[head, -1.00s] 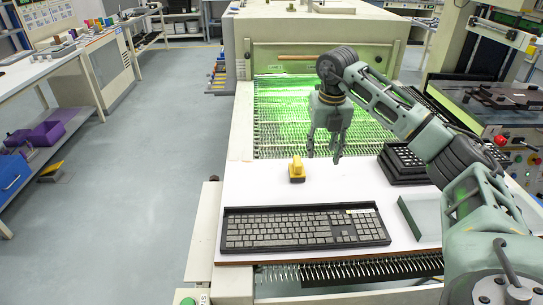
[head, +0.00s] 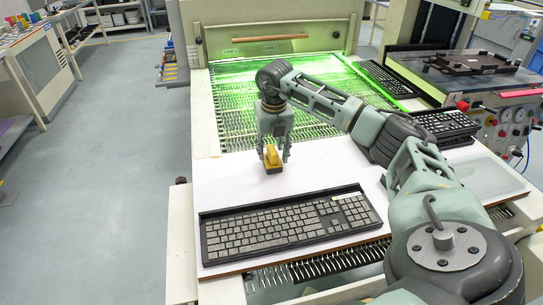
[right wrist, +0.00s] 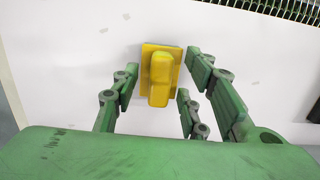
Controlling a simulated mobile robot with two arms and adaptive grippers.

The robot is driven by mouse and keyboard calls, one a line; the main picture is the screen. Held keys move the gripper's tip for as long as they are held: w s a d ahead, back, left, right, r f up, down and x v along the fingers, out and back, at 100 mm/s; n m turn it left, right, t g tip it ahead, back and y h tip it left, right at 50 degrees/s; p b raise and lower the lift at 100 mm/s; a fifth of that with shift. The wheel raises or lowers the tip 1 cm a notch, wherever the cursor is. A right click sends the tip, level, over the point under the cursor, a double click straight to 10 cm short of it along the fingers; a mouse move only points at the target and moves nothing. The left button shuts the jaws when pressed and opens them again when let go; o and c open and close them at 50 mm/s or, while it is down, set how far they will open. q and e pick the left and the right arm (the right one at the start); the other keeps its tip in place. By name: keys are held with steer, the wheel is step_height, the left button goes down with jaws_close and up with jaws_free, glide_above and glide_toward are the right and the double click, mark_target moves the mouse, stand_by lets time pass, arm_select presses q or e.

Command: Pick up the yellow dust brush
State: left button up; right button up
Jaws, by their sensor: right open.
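The yellow dust brush (head: 271,158) stands on the white board (head: 225,185) behind the keyboard, with its dark bristle base down. My right gripper (head: 273,155) is open above and just behind the brush, with fingers pointing down. In the right wrist view the brush (right wrist: 160,78) lies ahead of the open fingers (right wrist: 158,88), nearer the left pair. The near end of its handle reaches between the fingertips in that picture. I cannot tell whether any finger touches it. My left gripper is not in view.
A dark-framed keyboard (head: 290,224) lies at the front of the board. Stacked black keyboards (head: 447,124) stand to the right, and a clear panel (head: 480,176) lies at the right. The green-lit conveyor (head: 235,115) is behind. Board left of the brush is free.

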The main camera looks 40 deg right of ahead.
mark_target(273, 148)
steer(key=shift+f, duration=0.15)
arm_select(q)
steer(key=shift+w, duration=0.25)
arm_select(e)
jaws_close()
stand_by(0.4)
steer(key=shift+r+p, duration=0.75)
steer(key=shift+r, duration=0.1)
steer(key=r+p, duration=0.2)
steer(key=r, duration=0.1)
steer(key=shift+s+d+r+p, duration=0.15)
steer(key=shift+s+d+p, duration=0.05)
steer(key=shift+p, duration=0.2)
arm_select(q)
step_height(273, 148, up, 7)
steer(key=p, duration=0.2)
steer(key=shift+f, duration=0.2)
arm_select(e)
steer(key=s+d+r, duration=0.6)
steer(key=s+d, duration=0.1)
steer(key=d, duration=0.1)
steer(key=shift+s, duration=0.4)
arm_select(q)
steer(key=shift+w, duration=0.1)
